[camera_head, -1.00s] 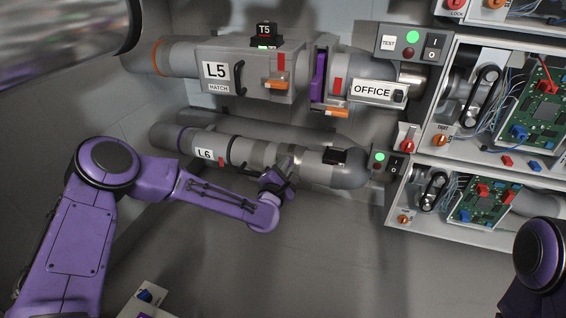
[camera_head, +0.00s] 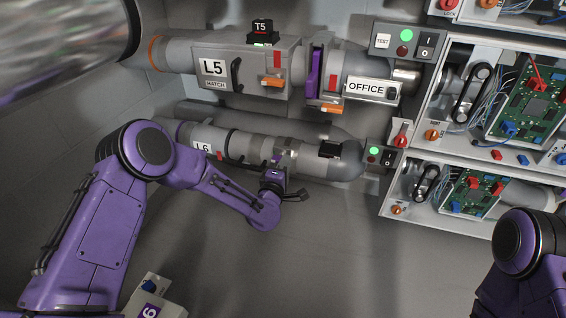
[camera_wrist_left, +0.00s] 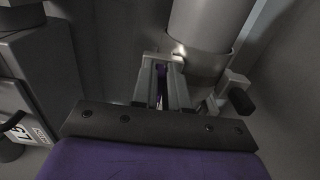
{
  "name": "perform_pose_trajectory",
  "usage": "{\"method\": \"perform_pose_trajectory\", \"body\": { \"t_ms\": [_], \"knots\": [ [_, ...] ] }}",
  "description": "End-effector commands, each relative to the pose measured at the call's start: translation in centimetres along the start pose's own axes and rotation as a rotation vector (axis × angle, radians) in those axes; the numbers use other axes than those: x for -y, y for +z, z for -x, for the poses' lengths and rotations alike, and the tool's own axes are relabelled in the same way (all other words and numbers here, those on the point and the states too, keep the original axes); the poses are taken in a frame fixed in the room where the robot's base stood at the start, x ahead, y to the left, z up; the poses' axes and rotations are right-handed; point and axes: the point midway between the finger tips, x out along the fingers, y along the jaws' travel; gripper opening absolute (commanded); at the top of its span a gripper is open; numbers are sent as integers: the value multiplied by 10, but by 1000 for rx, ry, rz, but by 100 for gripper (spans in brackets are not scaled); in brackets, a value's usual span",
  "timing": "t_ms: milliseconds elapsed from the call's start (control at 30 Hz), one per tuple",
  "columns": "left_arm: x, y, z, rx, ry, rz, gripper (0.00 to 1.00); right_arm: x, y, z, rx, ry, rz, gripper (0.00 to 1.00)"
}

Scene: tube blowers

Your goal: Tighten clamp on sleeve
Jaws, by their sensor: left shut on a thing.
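The L6 tube (camera_head: 230,145) runs along the wall below the L5 tube. A pale metal sleeve section (camera_head: 262,148) sits on its right half. My left gripper (camera_head: 282,158) is at the underside of this section. In the left wrist view, its two grey fingers (camera_wrist_left: 162,85) are close together on a narrow purple part (camera_wrist_left: 161,76), which seems to belong to the clamp. The grey tube (camera_wrist_left: 207,30) comes down just right of the fingertips. The clamp's band is mostly hidden, and I cannot tell how tight it is. My right gripper is out of view; only its arm shows at bottom right.
The L5 tube (camera_head: 195,65) with its hatch and the OFFICE tube (camera_head: 370,65) lie above. A switch box with a green lamp (camera_head: 374,151) and open panels with circuit boards (camera_head: 470,190) stand right. The wall below the L6 tube is clear.

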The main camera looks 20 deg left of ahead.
Motion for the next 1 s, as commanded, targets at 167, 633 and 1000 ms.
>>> {"method": "perform_pose_trajectory", "body": {
  "t_ms": [167,633,1000],
  "knots": [
    [1,-1,0,-3,0,-27,0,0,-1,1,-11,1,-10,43],
    [1,-1,0,-3,-1,-31,33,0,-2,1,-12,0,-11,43],
    [0,0,5,0,-1,-29,39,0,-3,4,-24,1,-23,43]
  ]
}}
